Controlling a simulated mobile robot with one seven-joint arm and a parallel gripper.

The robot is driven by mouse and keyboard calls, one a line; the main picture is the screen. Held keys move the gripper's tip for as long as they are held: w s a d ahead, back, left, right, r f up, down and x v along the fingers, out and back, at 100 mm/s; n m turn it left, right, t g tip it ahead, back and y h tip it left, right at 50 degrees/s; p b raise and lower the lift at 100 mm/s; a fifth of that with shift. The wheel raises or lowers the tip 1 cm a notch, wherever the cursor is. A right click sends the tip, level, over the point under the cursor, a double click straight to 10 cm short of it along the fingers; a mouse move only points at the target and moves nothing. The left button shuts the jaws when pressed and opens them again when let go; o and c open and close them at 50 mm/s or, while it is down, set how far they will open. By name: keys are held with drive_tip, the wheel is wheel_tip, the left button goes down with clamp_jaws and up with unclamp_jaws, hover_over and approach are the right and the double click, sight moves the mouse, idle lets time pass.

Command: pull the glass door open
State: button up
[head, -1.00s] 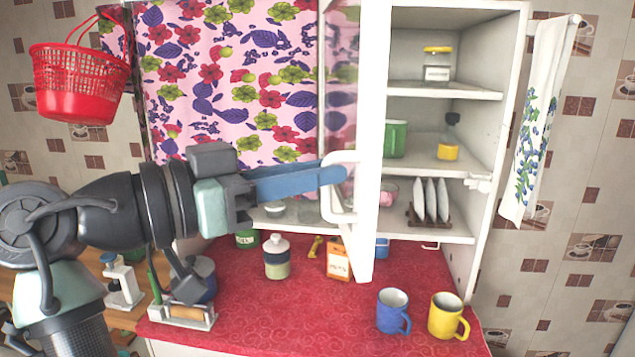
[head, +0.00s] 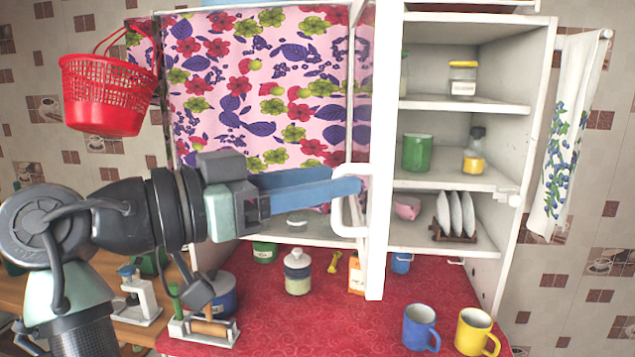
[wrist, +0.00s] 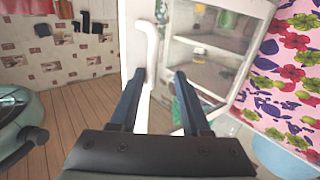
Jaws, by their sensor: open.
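The glass door (head: 385,150) has a white frame and stands swung out from the cabinet, seen nearly edge-on in the head view. Its white loop handle (head: 340,222) is on the side facing my gripper (head: 358,186). My blue fingers are open, with their tips at the handle. In the wrist view the door frame (wrist: 133,40) and handle (wrist: 151,45) lie just past my gripper (wrist: 158,77), the handle nearer the left finger. I cannot tell whether a finger touches it.
The open shelves (head: 455,105) hold jars, a green mug and a plate rack. A blue mug (head: 420,328) and a yellow mug (head: 476,332) stand on the red counter (head: 350,318). A red basket (head: 108,95) hangs left; a towel (head: 568,130) hangs right.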

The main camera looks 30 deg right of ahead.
drive_tip(key=shift+o, duration=0.7)
drive_tip(key=shift+w+d+r, duration=0.15)
drive_tip(key=shift+w+r, duration=0.1)
drive_tip(key=shift+r, duration=0.05)
drive_tip(key=shift+s, duration=0.15)
drive_tip(key=a+b, duration=0.4)
drive_tip(key=a, duration=0.9)
drive_tip(key=shift+f, duration=0.25)
